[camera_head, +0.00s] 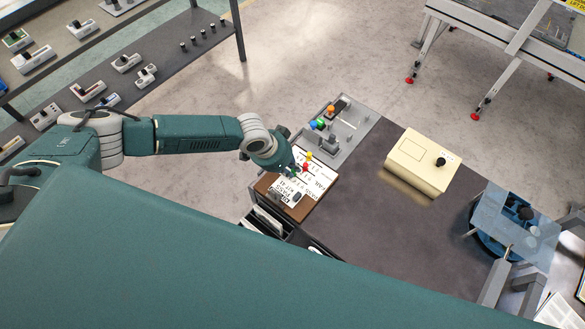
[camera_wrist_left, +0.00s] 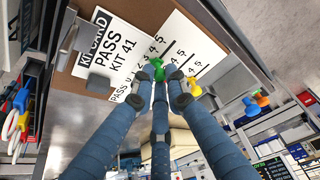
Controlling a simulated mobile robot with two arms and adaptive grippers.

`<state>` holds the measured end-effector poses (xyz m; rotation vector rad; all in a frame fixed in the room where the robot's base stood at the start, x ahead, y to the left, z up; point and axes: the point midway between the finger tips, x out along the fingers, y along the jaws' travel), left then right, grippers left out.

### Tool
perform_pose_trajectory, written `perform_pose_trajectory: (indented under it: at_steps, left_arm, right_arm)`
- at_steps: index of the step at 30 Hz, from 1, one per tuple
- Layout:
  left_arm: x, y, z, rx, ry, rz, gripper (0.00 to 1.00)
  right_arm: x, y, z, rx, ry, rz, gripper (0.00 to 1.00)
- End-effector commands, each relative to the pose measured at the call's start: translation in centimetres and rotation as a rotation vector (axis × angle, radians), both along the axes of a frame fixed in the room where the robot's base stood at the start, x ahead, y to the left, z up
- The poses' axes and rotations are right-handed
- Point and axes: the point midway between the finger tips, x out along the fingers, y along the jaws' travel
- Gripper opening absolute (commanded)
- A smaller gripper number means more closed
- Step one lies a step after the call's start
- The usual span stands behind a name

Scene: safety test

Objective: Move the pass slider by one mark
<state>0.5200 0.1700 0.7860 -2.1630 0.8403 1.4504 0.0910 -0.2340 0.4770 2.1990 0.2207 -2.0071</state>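A brown board (camera_head: 262,186) lies on the table's left end, with a white kit card (camera_head: 285,191) reading "PASS KIT 41" and white numbered scale strips (camera_head: 322,173). The board (camera_wrist_left: 128,12) and card (camera_wrist_left: 108,45) show in the left wrist view. There a green knob (camera_wrist_left: 155,66) sits on the PASS scale at my left fingertips, and a yellow knob (camera_wrist_left: 193,88) is close by. In the head view a red knob (camera_head: 305,168) and yellow knob (camera_head: 309,156) show. My left gripper (camera_wrist_left: 159,95) has its fingers spread over the scales; contact is unclear. My right gripper is not in view.
A grey tray (camera_head: 350,140) with coloured knobs adjoins the board. A cream box (camera_head: 420,162) with a black knob stands on the table's right part. The dark tabletop (camera_head: 365,210) between is clear. A shelf of devices (camera_head: 165,60) stands at the upper left.

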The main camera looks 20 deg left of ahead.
Motion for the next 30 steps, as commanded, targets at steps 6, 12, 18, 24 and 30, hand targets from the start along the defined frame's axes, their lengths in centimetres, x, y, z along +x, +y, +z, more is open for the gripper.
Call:
perform_pose_trajectory:
  at_steps: [6,12,18,24,30]
  left_arm:
    - [0.2,-0.1,0.2,-0.004,-0.004,0.0,0.32]
    - [0.1,-0.1,0.2,-0.003,-0.003,0.0,0.32]
    - [-0.5,0.6,2.3,-0.003,-0.004,0.0,0.32]
    - [-1.7,1.7,6.4,-0.003,-0.004,0.0,0.32]
    - [-2.7,2.6,9.7,-0.002,-0.005,0.0,0.32]
  right_arm:
    - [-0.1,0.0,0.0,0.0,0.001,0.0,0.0]
    - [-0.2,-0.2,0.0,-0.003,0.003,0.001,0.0]
    - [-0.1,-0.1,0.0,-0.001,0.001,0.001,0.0]
    - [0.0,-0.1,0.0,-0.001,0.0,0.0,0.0]
    - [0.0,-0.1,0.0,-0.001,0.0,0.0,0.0]
